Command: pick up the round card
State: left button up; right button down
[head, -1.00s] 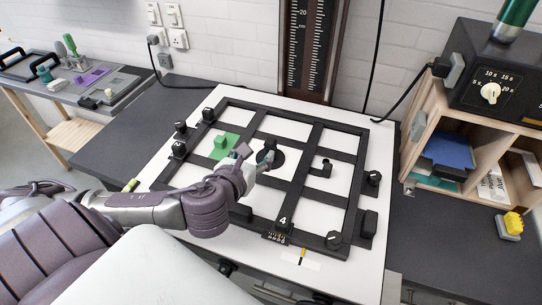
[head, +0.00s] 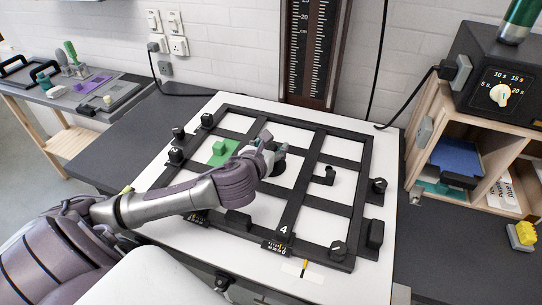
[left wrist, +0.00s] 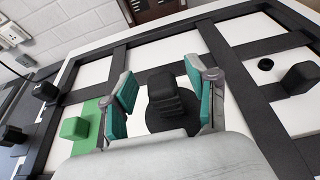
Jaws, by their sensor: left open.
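The round card is a dark disc with a black block-shaped grip on top. In the left wrist view the round card (left wrist: 166,124) lies flat within the black frame, its grip upright between my open fingers. In the head view the round card (head: 280,168) is partly hidden behind my left gripper. My left gripper (head: 273,145) is open over it, with teal-padded fingers; in the left wrist view the gripper (left wrist: 160,72) has a finger on each side of the grip. I cannot tell whether either finger touches it. My right gripper is not in view.
A green square card (head: 222,152) with a green block lies left of the round card. A small black piece (head: 324,176) lies to its right. The black grid frame (head: 345,210) on a white board has several black knobs around it. A wooden shelf (head: 420,165) stands right.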

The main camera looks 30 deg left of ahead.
pick_arm(q)
grip_shut()
dwell(0.3)
